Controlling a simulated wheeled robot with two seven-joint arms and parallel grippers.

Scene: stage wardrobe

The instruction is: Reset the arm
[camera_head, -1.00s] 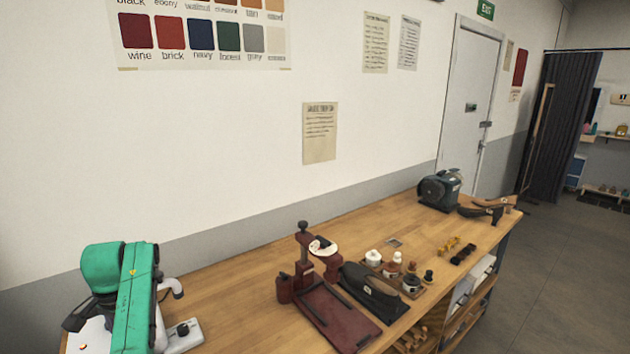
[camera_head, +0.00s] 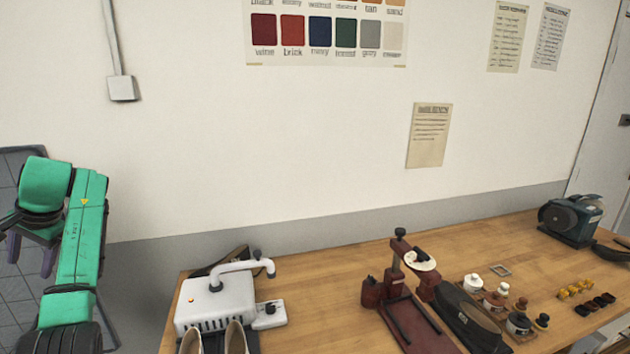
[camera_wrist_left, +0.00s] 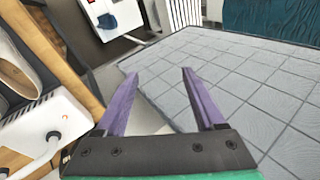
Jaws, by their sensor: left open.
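My left arm shows as a green arm at the left edge of the head view, beyond the left end of the workbench. My left gripper (camera_head: 30,262) has purple fingers that hang below the green wrist there. In the left wrist view the gripper's two purple fingers (camera_wrist_left: 158,82) stand well apart with nothing between them. They are over a grey floor and a grey tiled surface (camera_wrist_left: 235,85). My right gripper is in neither view.
The wooden workbench (camera_head: 325,285) holds a white machine with a curved pipe (camera_head: 215,300), pale shoes (camera_head: 237,338), a dark red stand (camera_head: 395,285), small jars and a dark grinder (camera_head: 572,220). The white machine's base (camera_wrist_left: 50,125) is left of my gripper in the wrist view.

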